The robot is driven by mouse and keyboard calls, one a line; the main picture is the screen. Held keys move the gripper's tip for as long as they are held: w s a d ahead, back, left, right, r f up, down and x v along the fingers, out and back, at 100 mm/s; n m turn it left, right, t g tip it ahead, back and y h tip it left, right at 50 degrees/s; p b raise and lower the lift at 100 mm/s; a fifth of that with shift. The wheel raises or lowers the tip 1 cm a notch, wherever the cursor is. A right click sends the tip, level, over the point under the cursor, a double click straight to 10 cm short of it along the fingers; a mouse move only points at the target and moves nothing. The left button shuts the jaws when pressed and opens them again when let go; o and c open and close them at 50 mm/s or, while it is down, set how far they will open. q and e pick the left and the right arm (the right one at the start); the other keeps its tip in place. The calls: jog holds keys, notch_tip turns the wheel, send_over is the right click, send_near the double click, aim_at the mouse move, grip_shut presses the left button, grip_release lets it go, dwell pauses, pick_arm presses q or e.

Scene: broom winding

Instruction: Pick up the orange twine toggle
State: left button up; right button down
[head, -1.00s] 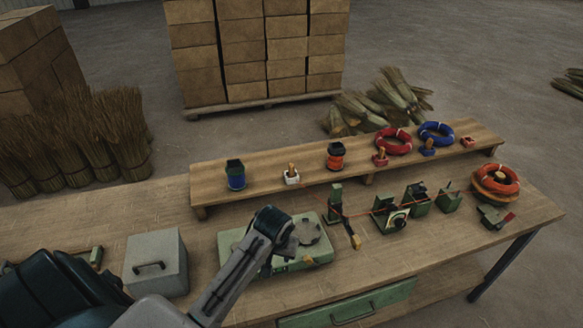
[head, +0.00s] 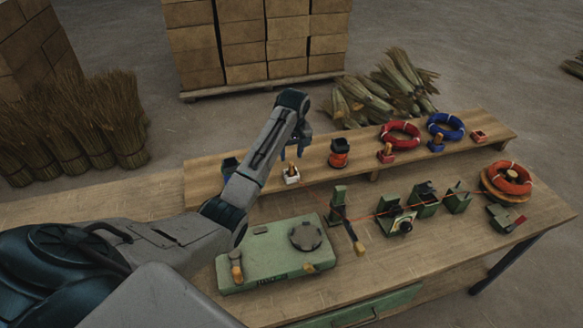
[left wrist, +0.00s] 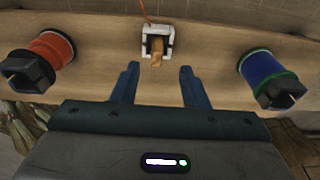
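A tan wooden toggle (head: 292,169) stands in a small white holder (head: 290,178) on the raised shelf. In the left wrist view, the toggle (left wrist: 157,52) leans out of the white holder (left wrist: 165,31), and a thin orange twine (left wrist: 144,12) runs from it toward the top edge. My left gripper (head: 298,148) is over the shelf at the toggle. In the left wrist view, the left gripper's (left wrist: 159,86) blue fingers are apart and empty, with the toggle just ahead of the gap between them. My right gripper is out of view.
An orange spool (head: 339,154) and a blue spool (left wrist: 268,80) flank the holder. Red (head: 386,155) and blue (head: 435,146) holders and twine coils stand farther right. A green machine (head: 270,265) and green guides (head: 398,222) stand on the bench below.

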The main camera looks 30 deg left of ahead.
aim_at(291, 164)
pick_arm(q)
jog(key=shift+f, duration=0.65)
jog(key=shift+w+a+f+p, duration=0.1)
jog(key=shift+f+p, duration=0.2)
jog(key=shift+p, duration=0.15)
jog(key=f+p, duration=0.1)
jog(key=f, duration=0.1)
jog(key=f+p, duration=0.1)
jog(key=f, duration=0.1)
jog(key=shift+w+a, duration=0.2)
jog(key=shift+w, duration=0.2)
jog(key=shift+f, duration=0.3)
jog(key=shift+c, duration=0.4)
grip_shut()
